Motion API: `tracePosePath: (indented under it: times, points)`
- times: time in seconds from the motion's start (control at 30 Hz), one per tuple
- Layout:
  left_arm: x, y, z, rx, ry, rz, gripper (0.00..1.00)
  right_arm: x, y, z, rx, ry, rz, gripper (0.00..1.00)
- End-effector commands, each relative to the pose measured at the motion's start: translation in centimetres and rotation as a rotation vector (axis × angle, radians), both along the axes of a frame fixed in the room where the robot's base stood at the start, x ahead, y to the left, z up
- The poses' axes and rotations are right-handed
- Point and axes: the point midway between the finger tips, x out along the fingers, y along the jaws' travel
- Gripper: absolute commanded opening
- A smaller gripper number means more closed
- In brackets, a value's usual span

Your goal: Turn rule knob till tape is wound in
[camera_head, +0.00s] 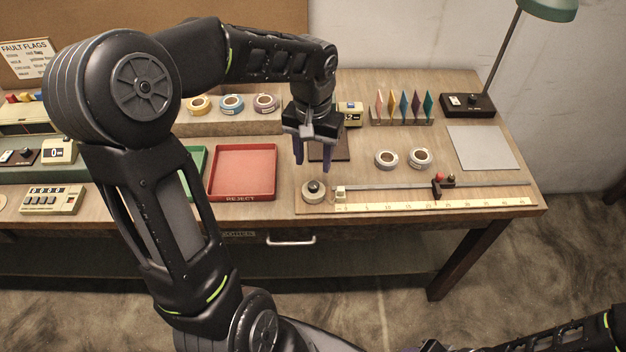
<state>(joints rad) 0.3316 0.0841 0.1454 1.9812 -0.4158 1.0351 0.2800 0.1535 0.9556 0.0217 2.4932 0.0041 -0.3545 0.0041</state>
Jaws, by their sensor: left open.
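The rule knob (314,187) is a small dark knob on a pale round tape reel (313,197) at the left end of the rule board. A measuring scale (400,206) with numbers runs along the board's front. A rail (390,187) runs right from the reel, with a dark slider (437,188) carrying a red part. I cannot tell how much tape is out. My left gripper (313,165) is open and empty, pointing down above and just behind the knob, apart from it. My right gripper is not clearly in view; only part of the arm shows at the bottom right.
A red reject tray (243,172) lies left of the rule board. Two loose tape rolls (403,158) lie behind the rail. A rack of coloured flags (403,110) and a lamp base (467,105) stand at the back. A grey sheet (482,148) lies right.

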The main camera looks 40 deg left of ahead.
Motion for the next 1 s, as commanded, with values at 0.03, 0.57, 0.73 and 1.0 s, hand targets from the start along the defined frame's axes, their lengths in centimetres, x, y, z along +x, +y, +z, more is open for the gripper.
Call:
tracePosePath:
  times: [0.03,0.57,0.73,1.0]
  points:
    - [-0.01,-0.02,0.05,-0.002,0.001,0.146,0.45,0.0,0.02,-0.02,0.0,0.0,0.001,0.36]
    - [-0.26,-0.11,0.2,-0.009,0.011,1.172,0.45,-0.01,0.03,0.01,0.001,-0.001,0.002,0.36]
    - [-0.26,-0.11,0.19,-0.009,0.01,1.174,0.45,0.0,0.03,0.01,0.001,-0.001,0.002,0.36]
    - [-0.26,-0.12,-0.64,-0.009,0.012,1.172,0.45,-0.01,0.02,0.15,0.0,-0.001,0.002,0.36]
